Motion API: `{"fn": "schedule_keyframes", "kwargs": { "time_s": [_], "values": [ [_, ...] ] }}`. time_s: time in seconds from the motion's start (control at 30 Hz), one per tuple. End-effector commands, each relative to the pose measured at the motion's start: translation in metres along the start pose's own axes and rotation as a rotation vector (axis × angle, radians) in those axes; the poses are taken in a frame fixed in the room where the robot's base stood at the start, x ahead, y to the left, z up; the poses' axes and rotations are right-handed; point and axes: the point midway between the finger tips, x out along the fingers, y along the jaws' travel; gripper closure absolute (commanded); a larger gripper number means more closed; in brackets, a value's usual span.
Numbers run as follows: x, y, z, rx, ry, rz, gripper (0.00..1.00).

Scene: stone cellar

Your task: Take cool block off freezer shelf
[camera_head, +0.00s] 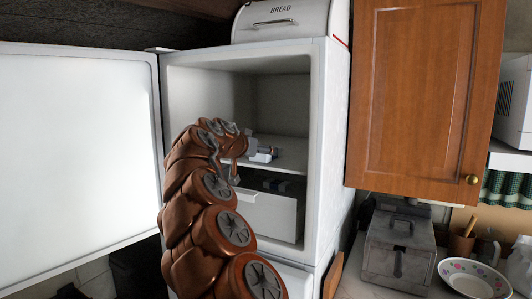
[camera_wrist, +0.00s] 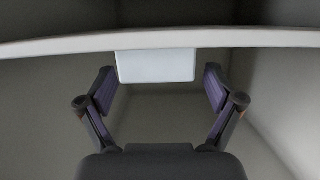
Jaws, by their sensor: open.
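A pale, flat-faced cool block (camera_wrist: 155,66) shows in the wrist view against the pale edge of the freezer shelf (camera_wrist: 260,38). In the head view the block (camera_head: 260,158) is a small white shape by the front of the shelf (camera_head: 290,158), partly hidden by my gripper. My gripper (camera_wrist: 160,82) is open, with one finger to each side of the block and visible gaps between. I cannot tell how far the fingertips reach along it.
The freezer door (camera_head: 80,160) stands wide open at the left. A drawer (camera_head: 265,213) with dark contents sits below the shelf. A bread bin (camera_head: 285,20) stands on top. A wooden cupboard (camera_head: 420,95) is at the right. The space above the shelf looks empty.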

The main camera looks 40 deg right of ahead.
Motion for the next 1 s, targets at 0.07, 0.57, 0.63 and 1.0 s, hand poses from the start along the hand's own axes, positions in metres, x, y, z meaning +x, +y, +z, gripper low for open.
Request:
{"fn": "schedule_keyframes", "kwargs": {
  "time_s": [0.07,0.57,0.63,1.0],
  "values": [
    [0.011,0.003,-0.006,0.001,-0.003,0.005,0.08],
    [0.042,0.002,-0.002,-0.001,-0.003,0.001,0.08],
    [0.042,0.003,-0.002,-0.001,-0.003,0.001,0.1],
    [0.042,0.003,-0.001,-0.001,-0.004,0.002,0.49]
  ]
}}
